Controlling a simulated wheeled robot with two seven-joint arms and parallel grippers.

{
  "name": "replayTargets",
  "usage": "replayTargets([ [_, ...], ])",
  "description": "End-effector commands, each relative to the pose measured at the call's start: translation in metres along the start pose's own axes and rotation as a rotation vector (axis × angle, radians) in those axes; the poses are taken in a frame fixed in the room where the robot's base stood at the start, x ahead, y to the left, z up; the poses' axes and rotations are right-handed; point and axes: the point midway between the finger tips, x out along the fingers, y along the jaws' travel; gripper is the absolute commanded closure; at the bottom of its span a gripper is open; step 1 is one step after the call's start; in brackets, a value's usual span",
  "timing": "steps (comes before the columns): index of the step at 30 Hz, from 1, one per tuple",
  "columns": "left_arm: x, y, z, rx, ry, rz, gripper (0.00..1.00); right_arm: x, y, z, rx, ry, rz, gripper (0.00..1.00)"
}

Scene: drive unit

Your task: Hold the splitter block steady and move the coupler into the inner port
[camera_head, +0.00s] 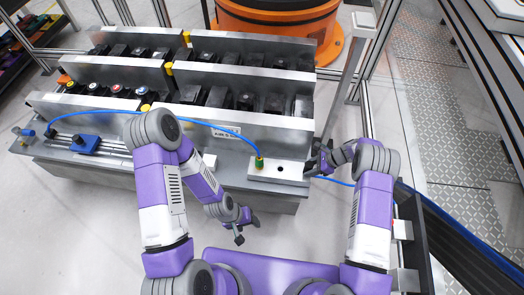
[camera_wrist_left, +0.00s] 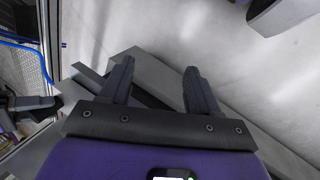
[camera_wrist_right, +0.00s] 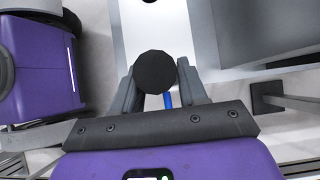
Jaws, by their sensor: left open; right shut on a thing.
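The splitter block (camera_head: 292,178) is a pale flat block at the right front of the metal bench, and its pale top also shows in the right wrist view (camera_wrist_right: 155,28). The coupler (camera_head: 259,162), green and yellow on a blue hose, stands upright toward its left end. A dark round port (camera_head: 281,168) lies open to the right of it. My right gripper (camera_head: 316,163) is at the block's right end, shut on a black round knob (camera_wrist_right: 155,72). My left gripper (camera_head: 246,229) is open and empty, in front of the bench and below the block in the picture.
Metal racks of black parts (camera_head: 210,95) stand behind the block. Another blue hose runs right from beside my right gripper. An upright post (camera_head: 345,75) stands behind my right arm.

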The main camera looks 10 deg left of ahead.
Motion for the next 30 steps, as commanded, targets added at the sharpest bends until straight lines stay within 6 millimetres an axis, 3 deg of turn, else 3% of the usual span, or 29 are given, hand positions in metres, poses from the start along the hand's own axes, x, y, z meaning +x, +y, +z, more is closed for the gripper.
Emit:
replayTargets([
  [9, 0.004, 0.011, -0.103, -0.414, -0.005, -0.006, 0.38, 0.001, 0.001, -0.002, 0.001, 0.002, 0.003, 0.92],
  [18, -0.033, 0.031, -0.205, -0.875, -0.029, 0.001, 0.38, 0.001, 0.001, -0.002, 0.002, 0.001, 0.003, 0.92],
  [24, -0.064, 0.046, -0.248, -1.124, -0.059, 0.01, 0.38, 0.001, 0.001, -0.002, 0.002, 0.001, 0.003, 0.92],
  [30, -0.071, 0.058, -0.263, -1.273, -0.097, 0.025, 0.38, 0.001, 0.001, -0.001, 0.002, 0.001, 0.003, 0.92],
])
